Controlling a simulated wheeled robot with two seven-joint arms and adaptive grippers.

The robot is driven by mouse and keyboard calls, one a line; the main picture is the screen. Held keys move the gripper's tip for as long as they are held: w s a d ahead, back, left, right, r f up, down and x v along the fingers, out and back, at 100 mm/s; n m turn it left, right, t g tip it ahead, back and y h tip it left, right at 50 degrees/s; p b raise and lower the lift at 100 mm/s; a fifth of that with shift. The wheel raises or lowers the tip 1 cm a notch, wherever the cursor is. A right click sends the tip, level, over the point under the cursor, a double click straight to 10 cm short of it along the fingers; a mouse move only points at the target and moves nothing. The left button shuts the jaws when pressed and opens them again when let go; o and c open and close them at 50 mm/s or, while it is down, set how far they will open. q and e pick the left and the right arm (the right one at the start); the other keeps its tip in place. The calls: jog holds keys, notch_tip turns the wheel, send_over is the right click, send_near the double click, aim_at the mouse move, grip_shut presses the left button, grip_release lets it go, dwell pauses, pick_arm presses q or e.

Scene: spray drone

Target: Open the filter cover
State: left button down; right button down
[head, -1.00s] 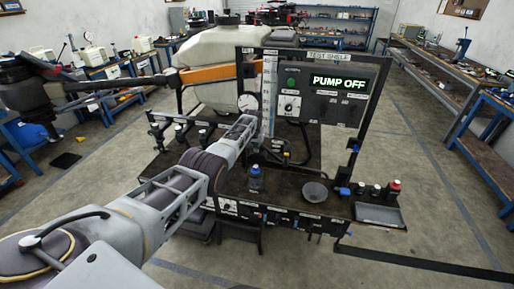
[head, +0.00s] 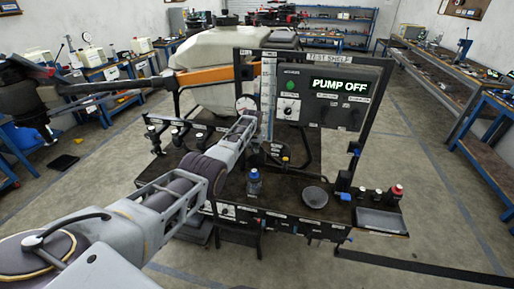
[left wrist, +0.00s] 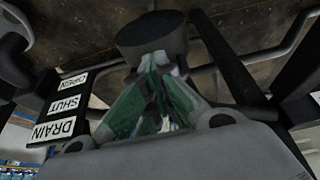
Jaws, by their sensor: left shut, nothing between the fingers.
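My left gripper (left wrist: 158,100) shows in the left wrist view with its green-padded fingers closed together, nothing between them. A dark round cap or cylinder (left wrist: 152,34) is right in front of the fingertips; I cannot tell if they touch it or if it is the filter cover. In the head view my left arm reaches over the test bench (head: 225,188), and the gripper (head: 257,158) is small and partly hidden near the gauge and tube. My right gripper is not in view.
A label with DRAIN, SHUT and OPEN (left wrist: 62,104) sits beside dark bars in the left wrist view. On the bench are a blue-capped bottle (head: 254,184), a grey bowl (head: 315,197) and a tray (head: 381,221). The panel (head: 330,95) reads PUMP OFF. A white tank (head: 215,60) stands behind.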

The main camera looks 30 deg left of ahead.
pick_arm(q)
jog(key=c, duration=1.8)
grip_release()
jog(key=o, duration=0.4)
jog(key=shift+s, duration=0.1)
jog(key=shift+r, duration=0.1)
jog(key=shift+o, duration=0.6)
jog(key=shift+r, duration=1.2)
jog(key=shift+o, duration=1)
jog(key=shift+w+a+v, duration=0.15)
jog(key=shift+a+v, duration=0.05)
jog(key=shift+v, duration=0.85)
jog(key=shift+w+a+v, duration=0.1)
jog(key=shift+a+v, duration=0.1)
jog(key=shift+v, duration=0.85)
jog(key=o, duration=0.3)
jog(key=s+r, duration=0.1)
jog(key=r, duration=0.1)
jog(key=s+d+r, duration=0.1)
jog(key=s+r, duration=0.1)
jog(key=shift+s+d, duration=0.1)
jog(key=shift+s, duration=0.1)
jog(key=shift+w+d+r, duration=0.1)
jog(key=shift+w+r, duration=0.05)
jog(key=shift+r, duration=0.15)
